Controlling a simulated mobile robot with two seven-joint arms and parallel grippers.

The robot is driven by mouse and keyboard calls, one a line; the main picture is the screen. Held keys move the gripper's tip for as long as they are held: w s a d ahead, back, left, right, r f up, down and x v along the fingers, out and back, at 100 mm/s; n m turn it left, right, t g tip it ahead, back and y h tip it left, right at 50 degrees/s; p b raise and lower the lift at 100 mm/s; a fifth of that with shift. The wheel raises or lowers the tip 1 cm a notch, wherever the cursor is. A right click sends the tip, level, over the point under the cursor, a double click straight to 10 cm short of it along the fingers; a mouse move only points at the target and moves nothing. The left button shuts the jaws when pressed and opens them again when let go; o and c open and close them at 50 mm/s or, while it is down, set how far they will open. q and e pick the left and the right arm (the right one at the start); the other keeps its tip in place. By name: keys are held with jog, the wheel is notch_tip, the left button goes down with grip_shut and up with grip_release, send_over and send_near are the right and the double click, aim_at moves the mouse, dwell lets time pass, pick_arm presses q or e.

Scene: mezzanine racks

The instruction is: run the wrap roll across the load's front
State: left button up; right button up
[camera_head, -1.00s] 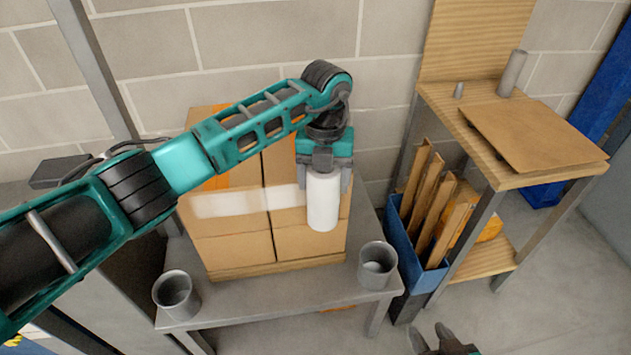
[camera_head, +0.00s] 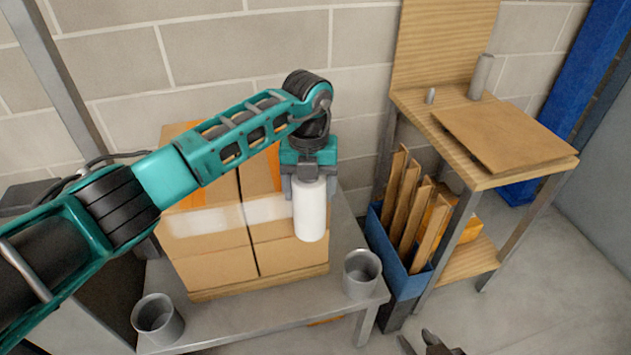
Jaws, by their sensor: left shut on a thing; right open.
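The white wrap roll (camera_head: 311,215) hangs upright in my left gripper (camera_head: 309,187), which is shut on its top end. The load (camera_head: 210,268) is a block of brown cartons on a grey table. The roll is in front of the load's right part, near its right edge. A pale band of film (camera_head: 205,225) runs across the load's front from the left side to the roll. My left arm passes over the load and hides part of its top. My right gripper (camera_head: 432,345) is open and empty at the bottom edge, partly cut off.
Two grey cups stand on the table (camera_head: 265,322), one at the front left (camera_head: 158,322) and one at the right (camera_head: 362,275). A blue bin (camera_head: 403,282) with boards stands right of it, beside a wooden workbench (camera_head: 480,180). A block wall is behind.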

pick_arm(q)
jog(key=shift+s+a+p, duration=0.2)
jog(key=shift+a+p, duration=0.1)
jog(key=shift+a, duration=0.45)
jog(key=s+a+p, duration=0.3)
jog(key=a+p, duration=0.1)
jog(key=a, duration=0.8)
jog(key=s+a+p, duration=0.4)
jog(key=a, duration=0.9)
dwell(2.6)
jog(key=shift+r, duration=0.1)
